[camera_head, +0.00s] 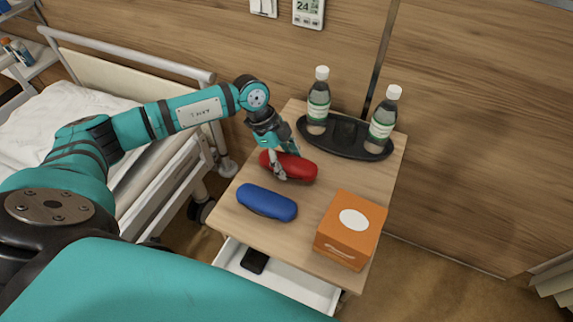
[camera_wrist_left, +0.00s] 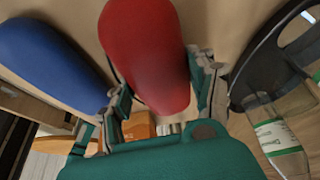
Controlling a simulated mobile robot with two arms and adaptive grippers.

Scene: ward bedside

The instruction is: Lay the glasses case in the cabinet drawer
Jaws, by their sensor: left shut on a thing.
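My left gripper (camera_head: 284,166) is shut on a red glasses case (camera_head: 301,168) over the bedside cabinet top. In the left wrist view the red case (camera_wrist_left: 150,50) lies between the two fingers (camera_wrist_left: 165,88). I cannot tell whether it touches the top. A blue glasses case (camera_head: 266,202) lies on the top nearer to me, apart from the gripper; it also shows in the left wrist view (camera_wrist_left: 48,62). The white cabinet drawer (camera_head: 300,285) is pulled open below the front edge; my own body hides part of it. My right gripper is not in view.
An orange box (camera_head: 350,230) stands at the cabinet's front right. A dark tray (camera_head: 345,150) with two bottles (camera_head: 318,98) (camera_head: 383,120) is at the back. A dark flat object (camera_head: 254,261) lies in the drawer. A bed (camera_head: 90,105) is at the left.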

